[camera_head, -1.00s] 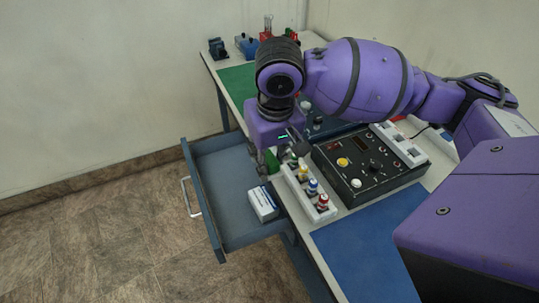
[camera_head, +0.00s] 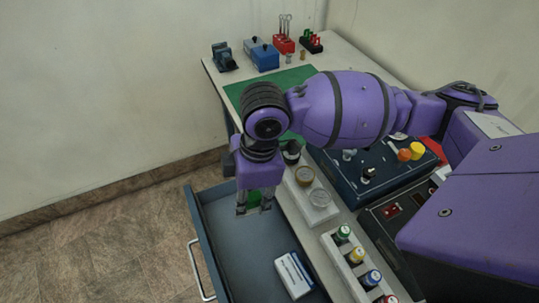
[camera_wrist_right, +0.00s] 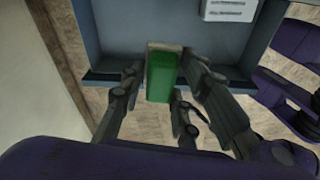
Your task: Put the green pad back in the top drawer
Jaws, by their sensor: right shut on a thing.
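The green pad (camera_head: 253,196) is held between the fingers of my right gripper (camera_head: 253,208), which points down over the open drawer. In the right wrist view the green pad (camera_wrist_right: 160,78) stands between the two fingers (camera_wrist_right: 162,88), with the drawer behind it. The drawer (camera_head: 228,217) is blue-grey, pulled out from the bench, with a metal handle (camera_head: 196,270). Its height in the bench is not clear. The pad appears above the drawer floor; the exact gap cannot be told. My left gripper is out of view.
A white box (camera_head: 293,275) lies in the drawer, and also shows in the right wrist view (camera_wrist_right: 229,9). The drawer floor between pad and box is clear.

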